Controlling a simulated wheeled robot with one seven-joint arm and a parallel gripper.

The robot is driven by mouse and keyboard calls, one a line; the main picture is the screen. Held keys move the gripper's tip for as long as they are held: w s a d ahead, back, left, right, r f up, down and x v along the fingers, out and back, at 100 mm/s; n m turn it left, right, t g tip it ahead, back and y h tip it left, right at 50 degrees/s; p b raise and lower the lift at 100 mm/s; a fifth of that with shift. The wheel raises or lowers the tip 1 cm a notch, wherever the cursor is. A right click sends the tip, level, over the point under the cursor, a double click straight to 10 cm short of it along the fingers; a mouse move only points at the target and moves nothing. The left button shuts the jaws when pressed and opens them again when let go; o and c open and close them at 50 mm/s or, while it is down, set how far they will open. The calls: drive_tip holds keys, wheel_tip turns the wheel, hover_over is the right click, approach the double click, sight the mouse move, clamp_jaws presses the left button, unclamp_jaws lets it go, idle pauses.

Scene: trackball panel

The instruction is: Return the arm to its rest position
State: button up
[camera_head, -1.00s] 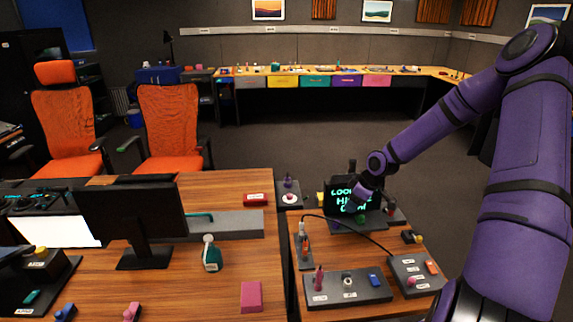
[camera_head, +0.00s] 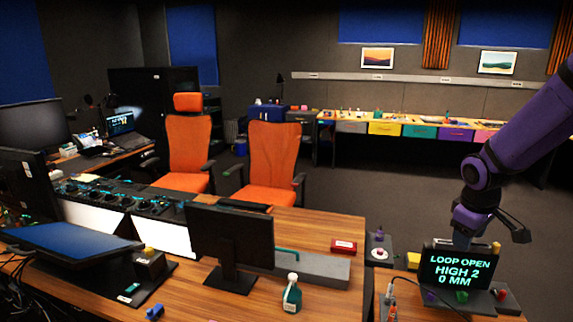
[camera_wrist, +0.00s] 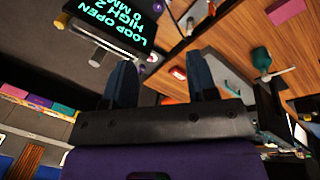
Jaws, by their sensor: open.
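My purple arm (camera_head: 525,125) reaches in from the right edge in the head view. My gripper (camera_head: 462,240) points down at the top edge of a small black display, its tips partly hidden there; I cannot tell the gap to it. In the wrist view my gripper (camera_wrist: 162,80) shows two dark, spread fingers with nothing between them. The display (camera_head: 460,268) reads "LOOP OPEN HIGH 2 0 MM" in green. It also shows in the wrist view (camera_wrist: 115,25), above the left finger. Buttons sit on its base, among them a green one (camera_head: 462,297).
A long bench with coloured drawers (camera_head: 420,131) lines the back wall. Open floor (camera_head: 370,190) lies between.

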drive_tip(key=s+a+r+m+t, duration=0.1)
drive_tip(key=s+a+r, duration=0.2)
drive_tip(key=s+r, duration=0.25)
drive_tip(key=s+a+r+m, duration=0.2)
drive_tip(key=s+a+r, duration=0.2)
drive_tip(key=r, duration=0.3)
drive_tip(key=s+a+r+m+t+y, duration=0.1)
drive_tip(key=s+a+r, duration=0.1)
drive_tip(key=s, duration=0.5)
drive_tip(key=s+a+r+m+t, duration=0.1)
drive_tip(key=s+a+r, duration=0.2)
drive_tip(key=s, duration=0.4)
drive_tip(key=shift+s+r+m+y, duration=0.2)
drive_tip(key=shift+s+m+y, duration=0.1)
drive_tip(key=shift+s+y, duration=0.1)
